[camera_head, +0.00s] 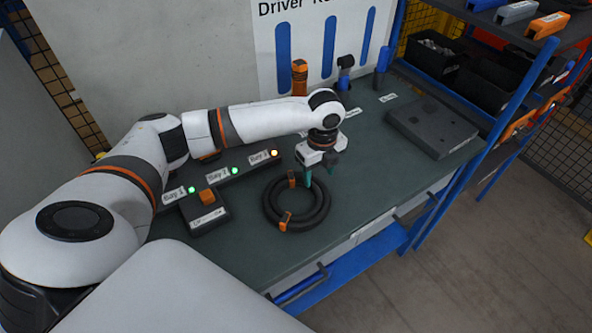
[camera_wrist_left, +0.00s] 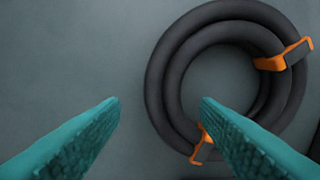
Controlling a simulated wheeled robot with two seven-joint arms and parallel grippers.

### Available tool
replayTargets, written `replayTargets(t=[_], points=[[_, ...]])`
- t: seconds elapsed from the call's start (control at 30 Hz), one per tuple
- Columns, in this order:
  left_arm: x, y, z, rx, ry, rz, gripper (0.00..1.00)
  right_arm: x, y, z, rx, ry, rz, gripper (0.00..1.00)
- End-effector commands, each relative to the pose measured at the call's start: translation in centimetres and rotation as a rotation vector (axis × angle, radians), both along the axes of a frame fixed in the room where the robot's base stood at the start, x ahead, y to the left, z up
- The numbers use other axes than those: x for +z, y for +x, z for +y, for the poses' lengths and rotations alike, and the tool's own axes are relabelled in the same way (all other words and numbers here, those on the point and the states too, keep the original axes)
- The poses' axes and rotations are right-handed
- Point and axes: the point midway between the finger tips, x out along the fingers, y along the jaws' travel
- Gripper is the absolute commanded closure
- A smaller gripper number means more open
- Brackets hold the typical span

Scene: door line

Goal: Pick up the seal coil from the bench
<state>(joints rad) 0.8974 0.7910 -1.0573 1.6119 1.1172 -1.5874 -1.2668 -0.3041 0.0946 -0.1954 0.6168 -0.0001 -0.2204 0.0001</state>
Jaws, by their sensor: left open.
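The seal coil (camera_head: 268,206) is a black ring of thick rubber loops with two orange clips, lying flat on the dark green bench (camera_head: 365,185). It also shows in the left wrist view (camera_wrist_left: 165,95), right of centre. My left gripper (camera_head: 318,180) points down over the far right part of the coil. I cannot tell the exact height above the coil. My right gripper is not in view.
A strip with bay labels and lights (camera_head: 234,171) and a dark box with an orange top (camera_head: 205,213) lie left of the coil. A dark flat block (camera_head: 432,127) sits at the right. Shelving with black bins (camera_head: 490,83) stands beyond. Bench right of the coil is clear.

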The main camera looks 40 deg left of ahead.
Motion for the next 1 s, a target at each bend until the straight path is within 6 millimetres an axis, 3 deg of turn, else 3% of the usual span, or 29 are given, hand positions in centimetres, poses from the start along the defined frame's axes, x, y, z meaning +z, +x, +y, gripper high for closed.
replayTargets(t=[0.13,0.3,0.57,0.9,1.0], points=[[-2.1,-0.6,-0.4,-0.001,0.000,0.004,0.44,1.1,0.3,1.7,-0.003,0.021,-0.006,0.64],[-4.1,-0.5,-0.3,0.000,0.002,0.001,0.44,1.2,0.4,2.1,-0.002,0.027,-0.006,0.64],[-4.3,-0.5,-0.3,-0.001,0.001,-0.001,0.44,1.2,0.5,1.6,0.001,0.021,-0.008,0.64],[-4.3,-0.4,-0.3,-0.001,0.001,-0.001,0.99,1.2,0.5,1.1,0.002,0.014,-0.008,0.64],[-4.2,-0.4,-0.3,-0.001,0.000,-0.002,1.00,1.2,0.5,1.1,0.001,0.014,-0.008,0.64]])
